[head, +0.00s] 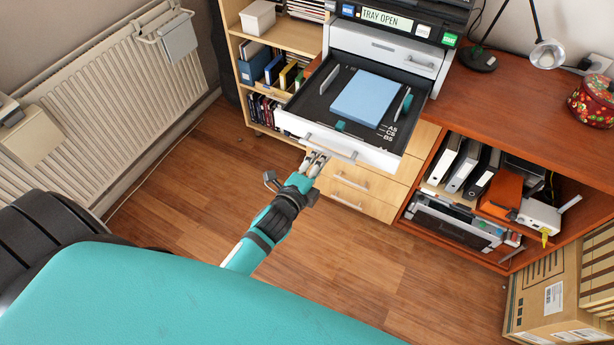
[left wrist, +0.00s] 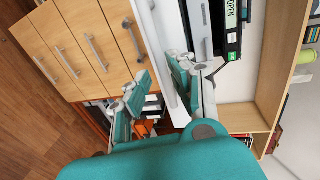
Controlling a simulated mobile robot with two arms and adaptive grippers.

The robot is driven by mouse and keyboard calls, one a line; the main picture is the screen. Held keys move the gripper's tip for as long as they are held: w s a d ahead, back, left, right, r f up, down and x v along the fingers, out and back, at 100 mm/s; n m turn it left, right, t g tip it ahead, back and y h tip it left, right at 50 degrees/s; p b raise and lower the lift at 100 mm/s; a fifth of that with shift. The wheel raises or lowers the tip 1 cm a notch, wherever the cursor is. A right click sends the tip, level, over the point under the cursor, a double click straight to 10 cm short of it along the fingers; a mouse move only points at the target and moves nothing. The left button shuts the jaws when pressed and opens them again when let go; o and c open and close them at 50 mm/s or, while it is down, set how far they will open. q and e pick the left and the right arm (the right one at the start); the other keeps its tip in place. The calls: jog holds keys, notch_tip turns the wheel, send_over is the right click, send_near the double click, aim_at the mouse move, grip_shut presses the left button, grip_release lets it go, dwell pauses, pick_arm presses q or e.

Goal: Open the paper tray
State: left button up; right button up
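The paper tray (head: 386,159) is pulled far out of the white printer (head: 390,52) in the head view. A light blue paper stack (head: 367,97) lies in its dark inside. The printer's display (head: 386,18) reads "TRAY OPEN". A grey bar handle (head: 332,148) runs along the tray's white front. My left gripper (head: 314,161) is at the left part of this handle, with its fingers apart. In the left wrist view the fingers (left wrist: 160,77) are also spread, with the white tray front behind them. Whether they touch the handle is unclear. My right gripper is not in view.
Below the tray are wooden drawers (head: 350,185) with bar handles. A wooden bookshelf (head: 290,36) stands at their left, a desk (head: 520,95) with binders beneath at the right. A radiator (head: 95,95) lines the left wall. The wooden floor (head: 370,255) in front is clear.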

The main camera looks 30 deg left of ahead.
pick_arm(q)
jog(key=s+r, duration=0.1)
jog(key=s, duration=0.7)
jog(key=shift+s+r, duration=0.2)
jog(key=shift+r, duration=0.15)
jog(key=shift+a, duration=0.1)
jog(key=s+f+n+g, duration=0.3)
jog(key=s+f, duration=0.1)
jog(key=f, duration=0.6)
jog(key=s+f+n+g, duration=0.25)
jog(key=s+f, duration=0.25)
jog(key=f, duration=0.6)
jog(key=s+f+n+g, duration=0.3)
jog(key=s+f, duration=0.1)
jog(key=f, duration=0.6)
jog(key=s+a+f+n+g, duration=0.1)
jog(key=s+f+n+g, duration=0.1)
jog(key=s+f, duration=0.2)
jog(key=s+a+f+n+g, duration=0.1)
jog(key=s+f+n+g, duration=0.1)
jog(key=s, duration=0.9)
jog(key=s+a+f+n+g, duration=0.1)
jog(key=s+f+n+g, duration=0.1)
jog(key=s+f, duration=0.5)
jog(key=shift+s+n+y, duration=0.2)
jog(key=shift+n+y, duration=0.1)
jog(key=shift+n, duration=0.45)
